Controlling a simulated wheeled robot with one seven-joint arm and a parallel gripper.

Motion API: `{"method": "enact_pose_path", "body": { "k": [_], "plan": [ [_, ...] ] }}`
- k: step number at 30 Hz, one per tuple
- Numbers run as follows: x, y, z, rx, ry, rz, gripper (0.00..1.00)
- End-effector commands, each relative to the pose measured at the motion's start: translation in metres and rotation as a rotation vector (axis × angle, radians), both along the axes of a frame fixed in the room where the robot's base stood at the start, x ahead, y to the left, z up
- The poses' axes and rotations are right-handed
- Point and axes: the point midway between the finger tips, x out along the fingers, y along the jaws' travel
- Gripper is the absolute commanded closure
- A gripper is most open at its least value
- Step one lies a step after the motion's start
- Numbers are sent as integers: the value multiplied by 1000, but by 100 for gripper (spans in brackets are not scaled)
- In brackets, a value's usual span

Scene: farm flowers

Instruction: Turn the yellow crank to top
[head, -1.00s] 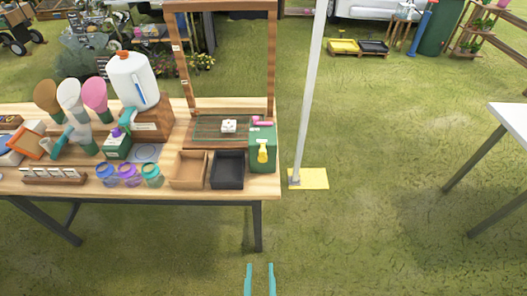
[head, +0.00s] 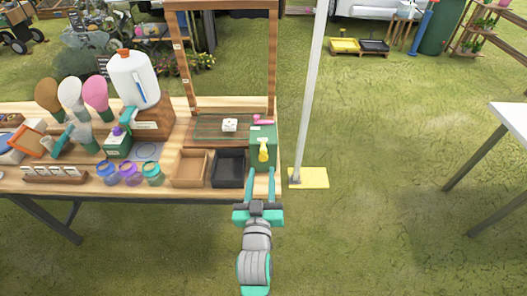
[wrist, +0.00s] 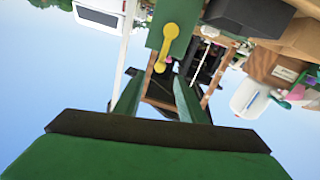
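The yellow crank (head: 263,150) is on the front face of a green box (head: 257,134) at the right end of the wooden table. It lies roughly vertical in the head view. In the wrist view, which is turned upside down, the yellow crank (wrist: 168,48) shows against the green face, just beyond my fingertips. My gripper (head: 261,173) is open and empty, with its two teal fingers spread. It is in front of the box and just below the crank in the head view. I cannot tell the exact gap between fingertips and crank.
A pink handle (head: 263,119) is at the top of the green box. A black tray (head: 228,181) and a brown tray (head: 190,182) stand to its left. A pale pole (head: 309,90) on a yellow base (head: 313,178) stands to the right.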

Motion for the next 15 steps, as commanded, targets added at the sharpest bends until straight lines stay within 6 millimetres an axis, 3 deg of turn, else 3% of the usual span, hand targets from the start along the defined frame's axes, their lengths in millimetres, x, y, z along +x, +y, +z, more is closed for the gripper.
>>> {"method": "enact_pose_path", "body": {
  "k": [15],
  "plan": [
    [77, -5, 1, 0, -1, 0, 63]
  ]
}}
